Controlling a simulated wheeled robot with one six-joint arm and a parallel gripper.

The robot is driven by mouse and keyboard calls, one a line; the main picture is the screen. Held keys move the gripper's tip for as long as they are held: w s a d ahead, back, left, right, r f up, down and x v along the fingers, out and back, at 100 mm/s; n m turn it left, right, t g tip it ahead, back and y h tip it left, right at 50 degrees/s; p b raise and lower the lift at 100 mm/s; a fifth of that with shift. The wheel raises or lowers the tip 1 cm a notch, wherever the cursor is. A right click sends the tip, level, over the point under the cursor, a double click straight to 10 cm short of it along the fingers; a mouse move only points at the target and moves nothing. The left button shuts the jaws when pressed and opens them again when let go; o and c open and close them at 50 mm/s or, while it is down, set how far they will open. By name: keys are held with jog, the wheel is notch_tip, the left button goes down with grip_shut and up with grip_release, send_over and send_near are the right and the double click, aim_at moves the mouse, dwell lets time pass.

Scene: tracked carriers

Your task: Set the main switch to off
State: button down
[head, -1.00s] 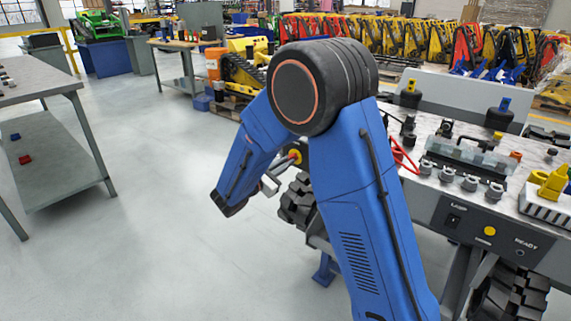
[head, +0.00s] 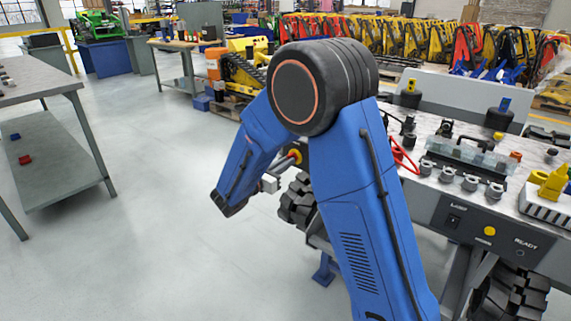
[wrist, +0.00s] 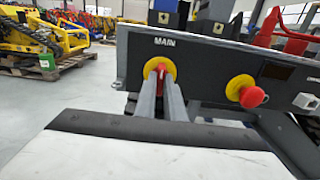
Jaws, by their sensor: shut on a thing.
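The main switch (wrist: 161,66) is a red handle on a round yellow plate, under the word MAIN on the grey panel in the wrist view. The handle looks roughly upright. My gripper (wrist: 162,77) is shut on it, one finger on each side, which hides part of the handle. In the head view the yellow and red switch (head: 295,156) shows at the panel's left end, with my gripper (head: 283,169) reaching it from the left, partly behind my blue arm.
A red push button (wrist: 250,96) on a yellow base sits right of the switch, with a white box (wrist: 305,101) farther right. A workbench (head: 478,200) with fittings stands right of my arm. A grey table (head: 60,160) is at left; the floor between is clear.

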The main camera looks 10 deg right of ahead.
jog(key=shift+f, duration=0.1)
jog(key=c, duration=1.8)
grip_release()
jog(key=shift+c, duration=0.2)
jog(key=shift+a, duration=0.15)
jog(key=v, duration=1.7)
jog(key=shift+s, duration=0.15)
